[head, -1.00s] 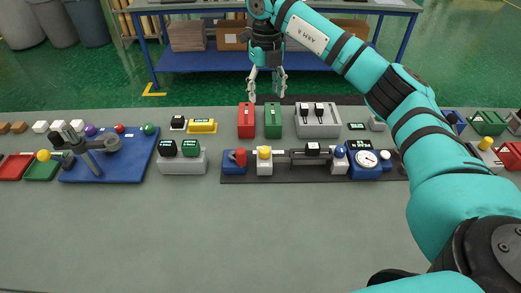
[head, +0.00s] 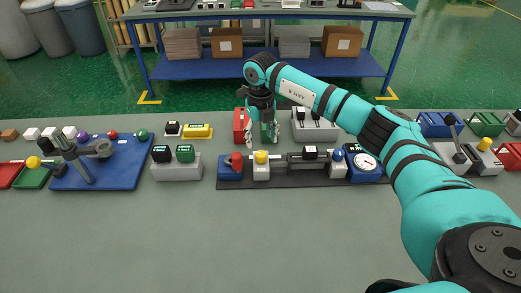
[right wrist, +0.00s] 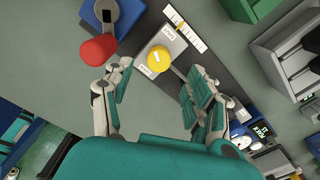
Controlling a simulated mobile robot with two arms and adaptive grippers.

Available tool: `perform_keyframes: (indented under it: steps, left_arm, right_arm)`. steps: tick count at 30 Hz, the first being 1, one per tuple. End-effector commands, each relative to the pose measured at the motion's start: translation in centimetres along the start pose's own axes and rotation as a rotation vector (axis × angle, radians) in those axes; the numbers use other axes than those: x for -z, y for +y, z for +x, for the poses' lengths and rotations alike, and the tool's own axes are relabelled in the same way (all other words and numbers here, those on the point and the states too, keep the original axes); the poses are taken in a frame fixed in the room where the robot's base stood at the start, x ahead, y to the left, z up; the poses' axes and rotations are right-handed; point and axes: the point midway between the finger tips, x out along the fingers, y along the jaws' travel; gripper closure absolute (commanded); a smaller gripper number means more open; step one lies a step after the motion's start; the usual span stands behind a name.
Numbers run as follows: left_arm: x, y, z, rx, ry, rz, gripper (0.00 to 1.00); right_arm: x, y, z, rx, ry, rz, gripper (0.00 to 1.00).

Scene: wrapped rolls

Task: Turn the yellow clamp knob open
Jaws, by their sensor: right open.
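The yellow clamp knob (head: 261,156) sits on a white block on a dark base plate (head: 290,183) on the bench. In the right wrist view the round yellow knob (right wrist: 159,59) has a pale mark on top and lies beyond the fingertips, between them in the picture. My right gripper (head: 261,143) hangs behind the knob in the head view; in the right wrist view its fingers (right wrist: 158,80) are spread and empty, apart from the knob. My left gripper is not in view.
A red knob on a blue block (head: 231,172) stands left of the clamp. The front bench is clear.

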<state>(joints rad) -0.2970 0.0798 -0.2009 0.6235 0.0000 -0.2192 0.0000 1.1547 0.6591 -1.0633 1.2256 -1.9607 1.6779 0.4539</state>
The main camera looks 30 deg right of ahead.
Motion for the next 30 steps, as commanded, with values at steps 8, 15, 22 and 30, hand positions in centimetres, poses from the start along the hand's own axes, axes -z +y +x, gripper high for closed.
perform_keyframes:
  steps: [8, 15, 22, 30]
  left_arm:
    - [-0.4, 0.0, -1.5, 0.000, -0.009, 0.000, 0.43]
    - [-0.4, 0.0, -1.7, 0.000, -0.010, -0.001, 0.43]
    - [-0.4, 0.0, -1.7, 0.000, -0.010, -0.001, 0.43]
    - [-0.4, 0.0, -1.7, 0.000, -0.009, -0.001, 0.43]
  right_arm:
    - [0.1, 0.1, 5.1, 0.000, 0.002, 0.000, 0.43]
    - [0.0, 0.1, 6.9, 0.000, 0.001, -0.001, 0.43]
    - [0.0, 0.0, 7.1, 0.000, 0.000, -0.001, 0.43]
    - [0.0, 0.0, 7.0, 0.000, 0.000, -0.001, 0.73]
